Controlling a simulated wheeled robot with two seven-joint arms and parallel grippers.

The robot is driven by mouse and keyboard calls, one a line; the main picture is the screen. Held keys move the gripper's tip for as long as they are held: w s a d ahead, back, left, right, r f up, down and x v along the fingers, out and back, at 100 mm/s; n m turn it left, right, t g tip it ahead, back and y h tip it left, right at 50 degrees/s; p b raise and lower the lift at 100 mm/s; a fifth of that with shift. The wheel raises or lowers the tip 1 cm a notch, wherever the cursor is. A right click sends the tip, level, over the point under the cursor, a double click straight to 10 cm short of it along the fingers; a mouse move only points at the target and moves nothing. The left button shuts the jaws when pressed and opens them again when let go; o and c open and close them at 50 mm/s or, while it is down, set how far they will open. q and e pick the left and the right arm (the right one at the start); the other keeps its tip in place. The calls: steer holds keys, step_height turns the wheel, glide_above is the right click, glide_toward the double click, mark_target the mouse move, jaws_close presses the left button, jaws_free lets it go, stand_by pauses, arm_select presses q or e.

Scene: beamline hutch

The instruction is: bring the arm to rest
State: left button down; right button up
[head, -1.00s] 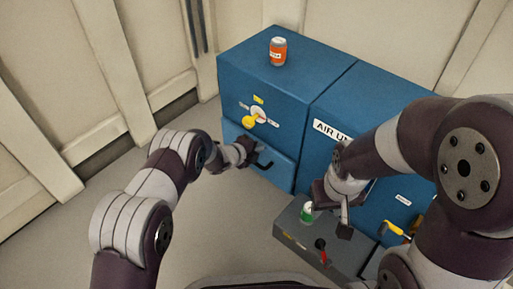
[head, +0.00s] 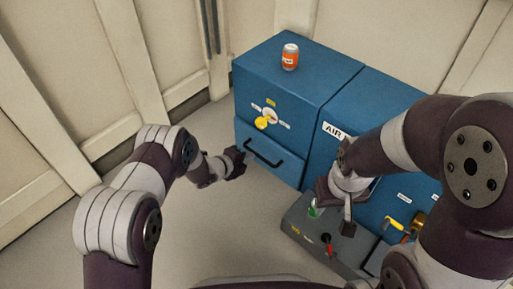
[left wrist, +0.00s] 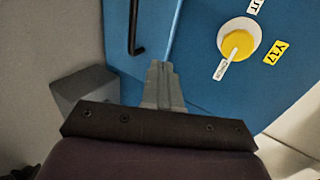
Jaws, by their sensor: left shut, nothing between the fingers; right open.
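My left gripper (head: 238,162) is shut and empty, just left of the black drawer handle (head: 264,153) in the head view. In the left wrist view its closed fingers (left wrist: 163,85) point toward the blue cabinet front, with the handle (left wrist: 136,30) apart from them at the upper left. My right gripper (head: 336,208) is open at the grey box beside the green can (head: 314,210). The right gripper partly hides that can, and I cannot tell whether they touch.
The blue cabinet (head: 285,84) bears an orange can (head: 290,57) on top and a yellow knob (head: 264,122) on its front. The grey box (head: 308,239) with a red-marked lever (head: 328,240) stands before it. Floor left of the cabinet is clear.

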arm_select(q)
steer(key=shift+v, duration=0.95)
arm_select(e)
steer(key=shift+r, duration=0.45)
arm_select(q)
steer(key=shift+f, duration=0.1)
